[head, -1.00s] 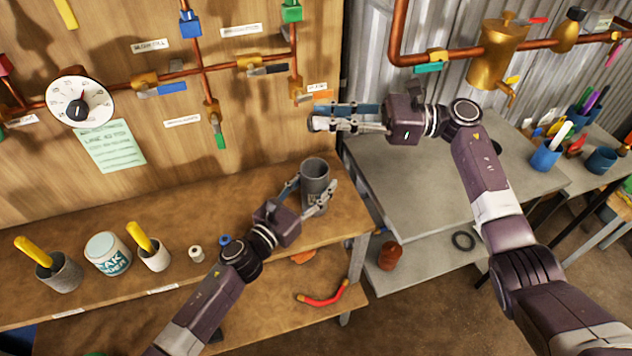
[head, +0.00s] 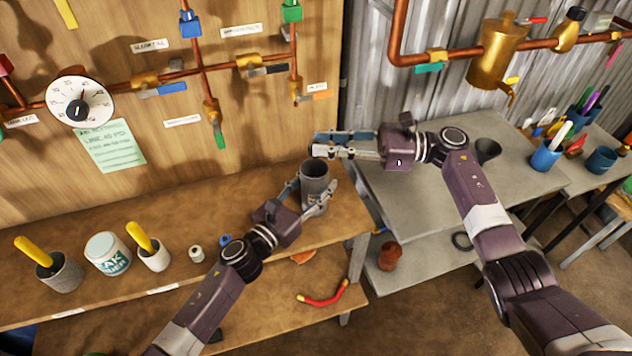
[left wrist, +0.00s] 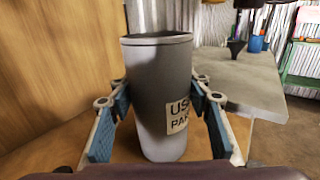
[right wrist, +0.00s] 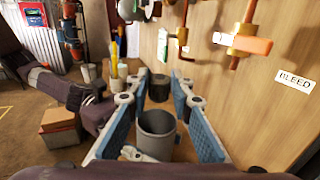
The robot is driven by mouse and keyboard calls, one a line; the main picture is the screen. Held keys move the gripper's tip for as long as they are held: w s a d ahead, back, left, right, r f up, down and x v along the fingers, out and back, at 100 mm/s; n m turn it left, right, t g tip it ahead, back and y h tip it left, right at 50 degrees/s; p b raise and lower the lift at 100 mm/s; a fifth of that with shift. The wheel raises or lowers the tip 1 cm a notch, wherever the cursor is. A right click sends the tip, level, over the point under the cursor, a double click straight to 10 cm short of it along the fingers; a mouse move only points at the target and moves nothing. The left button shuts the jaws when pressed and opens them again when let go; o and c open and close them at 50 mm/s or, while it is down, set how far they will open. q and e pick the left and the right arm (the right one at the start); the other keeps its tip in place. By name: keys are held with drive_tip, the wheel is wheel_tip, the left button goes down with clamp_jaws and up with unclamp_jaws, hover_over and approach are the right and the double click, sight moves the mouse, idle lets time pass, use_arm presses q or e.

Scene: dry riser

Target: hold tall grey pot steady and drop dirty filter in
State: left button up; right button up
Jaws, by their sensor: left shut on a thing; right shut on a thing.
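The tall grey pot (head: 314,183) stands upright near the bench's right end, with a white label (left wrist: 178,114) on its side. My left gripper (head: 313,196) is shut around it, with one finger on each side; the pot also shows in the right wrist view (right wrist: 157,136). My right gripper (head: 316,144) is just above the pot's mouth, shut on the dirty filter. The filter is a dark grey cylinder between its fingertips in the right wrist view (right wrist: 159,90).
The wooden panel (head: 200,100) with copper pipes and valves rises close behind the pot. Cups with yellow handles (head: 155,256) and a white can (head: 107,254) stand to the left. A grey table (head: 420,200) with a dark funnel-like cup (head: 487,150) is at the right.

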drive_tip(key=shift+f, duration=1.1)
drive_tip(key=o, duration=1)
drive_tip(key=d, duration=1.2)
drive_tip(key=shift+s, duration=0.3)
use_arm(q)
drive_tip(key=o, duration=1.3)
